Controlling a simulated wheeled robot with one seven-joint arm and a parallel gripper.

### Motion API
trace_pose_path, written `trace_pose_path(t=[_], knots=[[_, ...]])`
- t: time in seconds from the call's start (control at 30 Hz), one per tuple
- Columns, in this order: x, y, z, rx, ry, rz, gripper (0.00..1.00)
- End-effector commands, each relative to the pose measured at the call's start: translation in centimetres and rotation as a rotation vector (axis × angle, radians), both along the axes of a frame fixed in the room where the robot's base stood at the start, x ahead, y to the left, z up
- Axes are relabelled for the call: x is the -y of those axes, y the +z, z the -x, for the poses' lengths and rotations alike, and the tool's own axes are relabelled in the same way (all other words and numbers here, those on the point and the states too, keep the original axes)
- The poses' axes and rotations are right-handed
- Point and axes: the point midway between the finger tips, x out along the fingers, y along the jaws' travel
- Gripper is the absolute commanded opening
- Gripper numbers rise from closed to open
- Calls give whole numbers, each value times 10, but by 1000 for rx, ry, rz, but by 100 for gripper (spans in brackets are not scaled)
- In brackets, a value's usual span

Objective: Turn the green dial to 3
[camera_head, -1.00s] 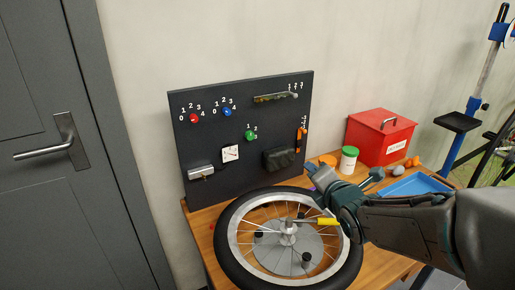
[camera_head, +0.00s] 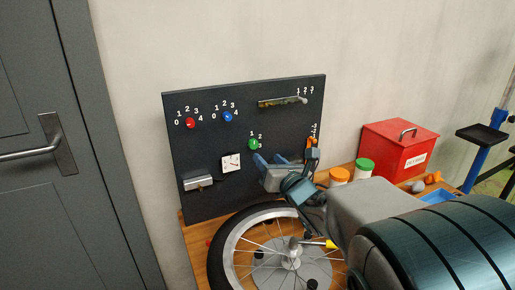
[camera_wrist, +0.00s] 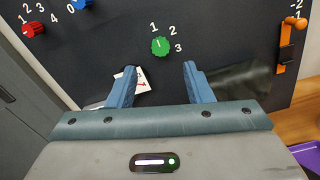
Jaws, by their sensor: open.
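In the wrist view the green dial (camera_wrist: 160,46) shows a pale mark pointing up, nearest the 1. My gripper (camera_head: 272,160) is just below and right of the dial in the head view. In the wrist view my gripper (camera_wrist: 160,78) is open, its two blue fingers apart below the dial on either side. It is not touching the dial. In the head view my gripper hides the panel's lower right.
A red dial (camera_head: 190,123) and a blue dial (camera_head: 228,117) sit up left on the panel. An orange slider (camera_wrist: 288,48) is to the right. Below are a bicycle wheel (camera_head: 229,255), jars (camera_head: 364,168) and a red box (camera_head: 400,148).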

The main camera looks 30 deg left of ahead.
Motion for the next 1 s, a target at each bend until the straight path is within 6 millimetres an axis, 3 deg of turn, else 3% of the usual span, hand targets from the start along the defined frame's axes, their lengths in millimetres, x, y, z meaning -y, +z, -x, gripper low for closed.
trace_pose_path(t=[0.43,0.93,1.0], knots=[[-53,0,-43,-1,-1,3,46],[-63,0,-51,-2,-1,0,46],[-63,0,-51,-2,-1,0,27]])
